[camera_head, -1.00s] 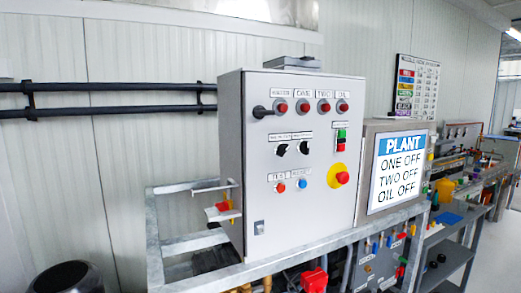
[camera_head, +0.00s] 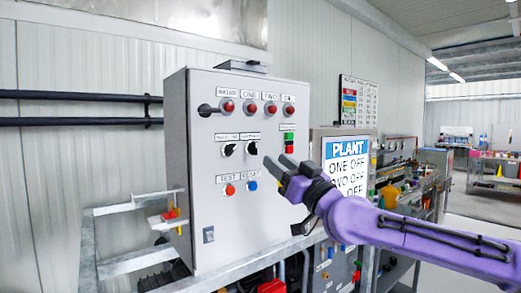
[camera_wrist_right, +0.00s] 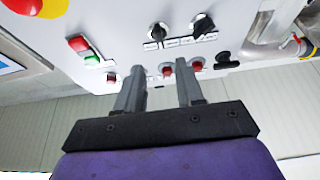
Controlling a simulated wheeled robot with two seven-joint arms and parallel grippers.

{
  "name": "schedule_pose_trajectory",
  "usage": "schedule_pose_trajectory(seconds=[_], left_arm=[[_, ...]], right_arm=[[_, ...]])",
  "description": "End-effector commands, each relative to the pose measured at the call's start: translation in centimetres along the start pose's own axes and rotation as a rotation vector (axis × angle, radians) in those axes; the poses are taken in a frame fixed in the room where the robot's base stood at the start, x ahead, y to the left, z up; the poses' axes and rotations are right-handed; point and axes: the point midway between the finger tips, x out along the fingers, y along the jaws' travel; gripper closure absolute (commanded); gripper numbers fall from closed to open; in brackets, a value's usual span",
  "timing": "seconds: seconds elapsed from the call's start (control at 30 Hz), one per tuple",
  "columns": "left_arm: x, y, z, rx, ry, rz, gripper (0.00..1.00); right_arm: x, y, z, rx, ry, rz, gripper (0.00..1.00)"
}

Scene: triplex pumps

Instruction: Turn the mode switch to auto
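The grey control panel (camera_head: 215,240) carries two black rotary knobs side by side, the left knob (camera_head: 229,149) and the right knob (camera_head: 252,148). Their labels are too small to read, so I cannot tell which is the mode switch. In the right wrist view the panel appears upside down, with the knobs (camera_wrist_right: 157,33) and (camera_wrist_right: 202,25) beyond the fingers. My right gripper (camera_head: 279,162) is open and empty, right of and slightly below the knobs. Its fingers are apart in the right wrist view (camera_wrist_right: 161,66). It appears clear of both knobs. My left gripper is out of view.
A red lamp row (camera_head: 270,107) with a black lever (camera_head: 205,110) runs above the knobs. The red-yellow stop button (camera_wrist_right: 38,6) and red-green switch (camera_wrist_right: 82,47) are nearby. A PLANT screen (camera_head: 347,150) stands to the right.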

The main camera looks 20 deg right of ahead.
Motion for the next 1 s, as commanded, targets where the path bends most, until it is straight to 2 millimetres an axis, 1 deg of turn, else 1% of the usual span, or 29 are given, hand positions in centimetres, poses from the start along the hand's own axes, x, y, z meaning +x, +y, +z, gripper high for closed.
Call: schedule_pose_trajectory(seconds=[0.03,0.1,0.2,0.3,0.43,0.67,0.7,0.77,0.8,0.83,1.0], left_arm=[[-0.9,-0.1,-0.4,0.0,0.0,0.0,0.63],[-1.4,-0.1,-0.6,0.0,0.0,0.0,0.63],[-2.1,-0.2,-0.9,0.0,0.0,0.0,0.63],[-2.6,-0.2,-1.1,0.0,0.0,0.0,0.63],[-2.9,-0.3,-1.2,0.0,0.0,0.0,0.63],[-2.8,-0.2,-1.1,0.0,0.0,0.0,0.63],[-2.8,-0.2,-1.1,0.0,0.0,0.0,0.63],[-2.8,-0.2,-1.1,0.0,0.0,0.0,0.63],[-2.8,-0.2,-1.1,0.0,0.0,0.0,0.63],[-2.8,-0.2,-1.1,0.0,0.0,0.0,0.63],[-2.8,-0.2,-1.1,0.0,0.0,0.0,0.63]], right_arm=[[1.4,0.0,-0.2,-0.001,-0.005,0.0,0.63],[3.1,-0.1,-0.1,0.001,-0.006,0.0,0.63],[5.2,0.0,-0.1,0.002,-0.005,0.0,0.63],[6.8,0.0,-0.1,0.003,-0.004,0.001,0.63],[7.7,-0.1,0.1,0.003,-0.003,0.0,0.63],[7.8,0.0,0.2,0.004,-0.003,0.0,0.63],[7.8,0.0,0.2,0.004,-0.003,0.0,0.66],[7.8,0.0,0.2,0.004,-0.003,0.0,0.86],[7.8,0.0,0.2,0.004,-0.003,0.0,0.99],[7.8,0.0,0.2,0.004,-0.003,0.0,1.0],[7.8,0.0,0.2,0.005,-0.003,0.001,1.0]])
